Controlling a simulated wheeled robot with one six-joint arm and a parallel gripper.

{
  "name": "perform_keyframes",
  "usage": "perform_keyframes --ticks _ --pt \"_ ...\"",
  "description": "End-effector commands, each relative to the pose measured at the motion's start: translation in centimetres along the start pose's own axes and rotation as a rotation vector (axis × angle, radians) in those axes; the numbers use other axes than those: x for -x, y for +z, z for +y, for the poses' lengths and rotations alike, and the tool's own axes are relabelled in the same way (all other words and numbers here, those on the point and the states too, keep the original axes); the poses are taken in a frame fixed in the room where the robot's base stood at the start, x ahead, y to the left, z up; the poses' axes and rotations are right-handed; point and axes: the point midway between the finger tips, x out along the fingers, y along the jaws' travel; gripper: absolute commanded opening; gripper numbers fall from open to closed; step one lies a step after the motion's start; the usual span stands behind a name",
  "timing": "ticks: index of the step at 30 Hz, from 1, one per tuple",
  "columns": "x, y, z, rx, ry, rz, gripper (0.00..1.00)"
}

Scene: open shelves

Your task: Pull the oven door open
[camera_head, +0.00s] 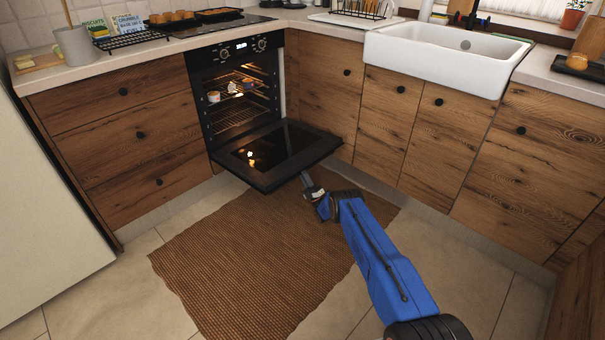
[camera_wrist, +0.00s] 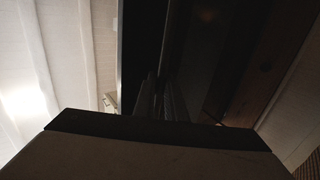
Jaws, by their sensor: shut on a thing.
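The oven (camera_head: 232,58) is built in under the hob, and its interior is lit. The oven door (camera_head: 265,152) is folded far down and lies about level, with its glass inner face up. My gripper (camera_head: 307,180) is at the door's front edge, towards its right side, and is shut on the door's handle. The handle itself is hidden under the door edge in the head view. The wrist view is dark and close: the gripper's fingers (camera_wrist: 160,100) show against the dark door, and the grip itself is hard to make out.
Small cups (camera_head: 214,97) stand on a rack inside the oven. A brown woven mat (camera_head: 250,260) covers the floor before the oven. Wooden drawers (camera_head: 120,130) stand left, cupboards and a white sink (camera_head: 440,55) right. Tiled floor is free around the mat.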

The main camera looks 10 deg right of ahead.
Motion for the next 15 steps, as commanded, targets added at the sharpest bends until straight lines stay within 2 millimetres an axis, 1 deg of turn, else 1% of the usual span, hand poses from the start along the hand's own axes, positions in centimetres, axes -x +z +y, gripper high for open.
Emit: perform_keyframes --ticks 1,8,9,10,11,15 --pt "-0.35 -0.19 -0.12 -0.001 -0.001 0.003 0.0" --pt "-0.37 -0.2 -0.12 -0.001 -0.002 0.003 0.0" --pt "-0.37 -0.21 -0.12 -0.001 -0.001 0.003 0.18" --pt "-0.37 -0.21 -0.11 -0.001 -0.001 0.003 0.25" --pt "-0.35 -0.2 -0.1 -0.001 -0.001 0.003 0.3" --pt "-0.25 -0.12 -0.04 -0.001 0.0 0.002 0.3"
